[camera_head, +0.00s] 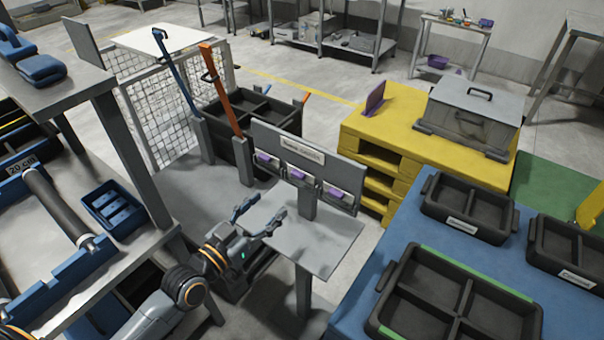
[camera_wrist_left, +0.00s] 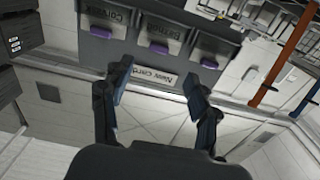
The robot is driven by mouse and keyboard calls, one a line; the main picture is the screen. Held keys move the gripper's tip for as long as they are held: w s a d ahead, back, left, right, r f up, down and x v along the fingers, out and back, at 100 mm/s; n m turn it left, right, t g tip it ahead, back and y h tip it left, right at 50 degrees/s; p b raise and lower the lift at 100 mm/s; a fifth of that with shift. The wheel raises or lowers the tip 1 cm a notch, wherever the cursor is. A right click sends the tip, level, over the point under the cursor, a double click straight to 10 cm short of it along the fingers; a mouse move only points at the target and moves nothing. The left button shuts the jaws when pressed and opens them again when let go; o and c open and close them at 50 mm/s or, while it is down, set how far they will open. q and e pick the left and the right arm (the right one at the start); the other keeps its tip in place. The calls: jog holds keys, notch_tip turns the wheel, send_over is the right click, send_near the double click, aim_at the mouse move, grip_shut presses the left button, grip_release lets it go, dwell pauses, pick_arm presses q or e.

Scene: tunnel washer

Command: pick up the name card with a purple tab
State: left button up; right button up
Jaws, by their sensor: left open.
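Several name cards with purple tabs sit in a row of holders on an upright grey board (camera_head: 345,172). In the head view a left card (camera_head: 267,160), a middle card (camera_head: 299,175) and a right card (camera_head: 333,192) show. The left wrist view shows three purple tabs (camera_wrist_left: 159,47) in their holders, upside down. My left gripper (camera_head: 261,214) is open and empty, in front of the board above a small grey table. In the left wrist view its fingers (camera_wrist_left: 158,82) are spread apart, short of the cards. My right gripper is out of view.
The small grey table (camera_head: 315,245) below the board has a bare top. A blue table (camera_head: 350,310) with black trays stands to the right. A yellow pallet stack (camera_head: 405,130) is behind it. A blue-edged shelf is at the left.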

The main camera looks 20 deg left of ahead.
aim_at(296, 178)
pick_arm(q)
jog(key=p+x, duration=0.1)
jog(key=x, duration=0.8)
jog(key=shift+w+d+p, duration=0.15)
jog(key=shift+w+p, duration=0.2)
jog(key=shift+p, duration=0.05)
jog(key=shift+w+d+f, duration=0.1)
jog(key=shift+w, duration=0.15)
jog(key=shift+c, duration=0.3)
jog(key=c, duration=0.9)
